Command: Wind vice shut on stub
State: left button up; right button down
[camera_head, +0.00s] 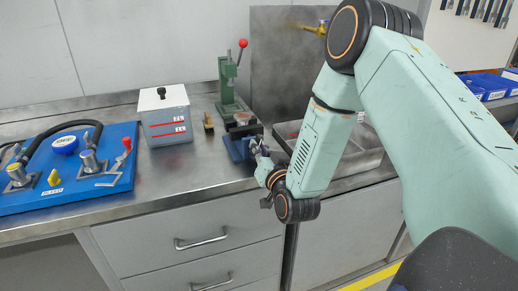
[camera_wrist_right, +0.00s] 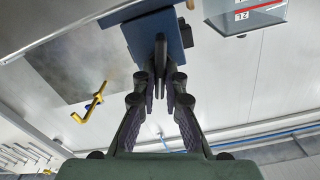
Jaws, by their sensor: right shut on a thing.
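The blue vice (camera_head: 238,146) stands at the front edge of the steel bench in the head view. A brownish round piece (camera_head: 242,117), perhaps the stub, shows at its top; I cannot tell how close the jaws are to it. My right gripper (camera_head: 260,148) is at the front right side of the vice. In the right wrist view the gripper (camera_wrist_right: 160,80) is shut on a dark, narrow part, the vice handle (camera_wrist_right: 160,48), in front of the blue vice body (camera_wrist_right: 150,35). The fingers hide much of the handle. My left gripper is not in view.
A green press (camera_head: 231,85) with a red knob stands behind the vice. A grey-white box (camera_head: 166,122) and a small brass-coloured piece (camera_head: 208,122) are to its left. A blue board (camera_head: 105,170) with fittings lies far left. A sink (camera_head: 355,155) is at right, partly behind my arm.

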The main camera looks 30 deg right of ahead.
jog(key=c, duration=1.4)
grip_release()
jog(key=shift+s, duration=0.1)
jog(key=v, duration=1.1)
jog(key=shift+s+a, duration=0.2)
jog(key=shift+s, duration=0.2)
jog(key=shift+f, duration=0.1)
jog(key=s+a+f+n+g+y, duration=0.1)
jog(key=s+a+f+g+y, duration=0.15)
jog(key=s+f+g, duration=0.4)
jog(key=s+a+f+n+g+y, duration=0.1)
jog(key=a+f+n+g+y, duration=0.2)
jog(key=f, duration=0.7)
jog(key=s+a+f+g, duration=0.1)
jog(key=s+f+g, duration=0.1)
jog(key=s, duration=0.4)
jog(key=s+a+f+n+g+h, duration=0.1)
jog(key=s+a+f+g, duration=0.1)
jog(key=s, duration=0.5)
jog(key=s+a+f+n+g, duration=0.1)
jog(key=s+a+f+g, duration=0.1)
jog(key=s+f+g, duration=0.2)
jog(key=shift+s+f+h, duration=0.15)
jog(key=shift+s+f, duration=0.3)
jog(key=shift+s, duration=0.25)
jog(key=shift+s+f+h, duration=0.1)
jog(key=shift+s+f, duration=0.4)
jog(key=shift+s, duration=0.2)
